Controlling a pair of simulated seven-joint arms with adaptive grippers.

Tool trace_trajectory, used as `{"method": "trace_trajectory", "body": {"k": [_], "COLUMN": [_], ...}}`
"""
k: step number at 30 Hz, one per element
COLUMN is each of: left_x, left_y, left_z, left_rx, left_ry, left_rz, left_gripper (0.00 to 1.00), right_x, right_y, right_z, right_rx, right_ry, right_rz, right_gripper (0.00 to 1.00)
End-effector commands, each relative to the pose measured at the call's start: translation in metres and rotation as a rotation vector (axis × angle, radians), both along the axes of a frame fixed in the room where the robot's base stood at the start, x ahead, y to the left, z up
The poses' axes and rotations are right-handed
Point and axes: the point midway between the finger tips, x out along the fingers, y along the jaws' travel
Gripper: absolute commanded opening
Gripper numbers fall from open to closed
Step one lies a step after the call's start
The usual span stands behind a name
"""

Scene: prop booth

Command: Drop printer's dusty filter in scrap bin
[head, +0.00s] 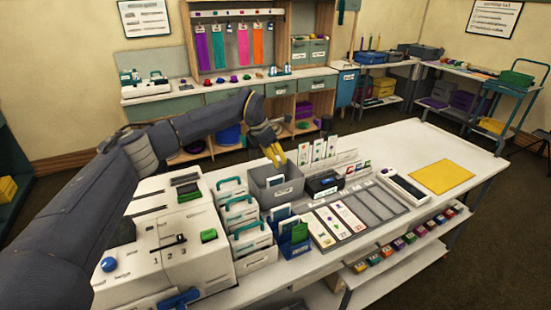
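A white printer-like machine (165,245) marked 1, 2, 3 stands at the table's left end, with a blue knob and green parts on it. A grey open bin (275,190) with a white label stands on the table to its right; the label is too small to read. My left gripper (275,156), with yellow fingers pointing down, is over the back of the grey bin. Whether the fingers are apart or hold anything cannot be told. I cannot make out a dusty filter. My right gripper is not in view.
White boxes with teal handles (240,211) stand between the machine and grey bin. A dark box (324,184), upright cards (318,151) and a card tray (375,204) are right of the bin. A yellow mat (441,177) lies at the right, with clear tabletop around it.

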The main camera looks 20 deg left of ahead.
Motion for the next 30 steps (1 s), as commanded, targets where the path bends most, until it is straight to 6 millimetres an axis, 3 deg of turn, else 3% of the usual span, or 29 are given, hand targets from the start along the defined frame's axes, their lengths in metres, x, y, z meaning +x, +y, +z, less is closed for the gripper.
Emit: {"method": "trace_trajectory", "body": {"k": [13,30], "left_x": [-0.002,-0.026], "left_y": [0.003,0.028], "left_z": [0.010,0.093], "left_rx": [0.001,0.000], "left_ry": [-0.002,-0.002], "left_rz": [0.000,-0.001], "left_gripper": [0.35,0.35], "right_x": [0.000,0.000], "right_y": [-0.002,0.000], "right_z": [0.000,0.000], "right_rx": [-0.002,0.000], "right_ry": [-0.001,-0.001], "right_rz": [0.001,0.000], "right_gripper": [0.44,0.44]}}
